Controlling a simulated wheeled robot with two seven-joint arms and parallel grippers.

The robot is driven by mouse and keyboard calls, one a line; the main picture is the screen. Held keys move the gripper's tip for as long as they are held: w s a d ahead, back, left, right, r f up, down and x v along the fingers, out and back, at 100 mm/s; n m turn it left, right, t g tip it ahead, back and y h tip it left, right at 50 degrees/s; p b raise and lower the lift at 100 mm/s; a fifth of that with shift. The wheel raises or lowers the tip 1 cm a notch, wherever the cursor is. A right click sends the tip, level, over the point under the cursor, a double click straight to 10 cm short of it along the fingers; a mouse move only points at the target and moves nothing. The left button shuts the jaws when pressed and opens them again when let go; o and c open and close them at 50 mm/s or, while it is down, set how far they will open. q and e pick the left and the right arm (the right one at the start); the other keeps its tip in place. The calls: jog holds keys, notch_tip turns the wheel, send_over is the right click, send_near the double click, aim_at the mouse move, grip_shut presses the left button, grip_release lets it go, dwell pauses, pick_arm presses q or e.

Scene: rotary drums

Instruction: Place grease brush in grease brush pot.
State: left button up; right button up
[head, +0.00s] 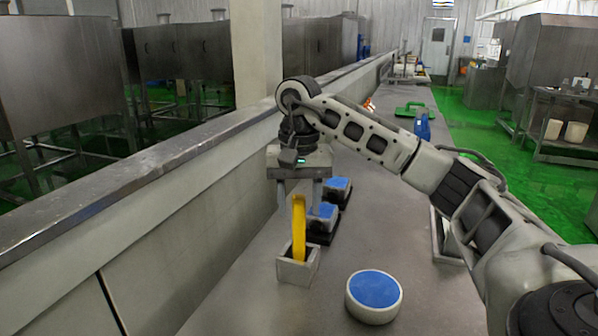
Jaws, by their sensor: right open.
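The yellow grease brush (299,228) stands upright with its lower end inside the small square grey grease brush pot (297,273) on the counter. Its lower end is hidden by the pot's wall. My right gripper (298,204) points down over the brush, with its fingers open and spread to either side of the brush's top end. I cannot tell whether a finger touches the handle. My left gripper is not in view.
A round white container with a blue top (374,290) stands right of the pot. Two blue-topped blocks on dark bases, the nearer one (323,212) close behind the pot, stand beyond. A raised metal ledge (150,165) runs along the left. Counter between pot and round container is clear.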

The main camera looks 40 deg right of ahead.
notch_tip(320, 180, up, 9)
jog(key=p, duration=0.4)
jog(key=shift+w+r, duration=0.1)
jog(key=shift+r, duration=0.5)
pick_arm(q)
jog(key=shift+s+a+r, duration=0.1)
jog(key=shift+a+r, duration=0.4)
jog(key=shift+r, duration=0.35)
pick_arm(e)
jog(key=shift+d, duration=0.1)
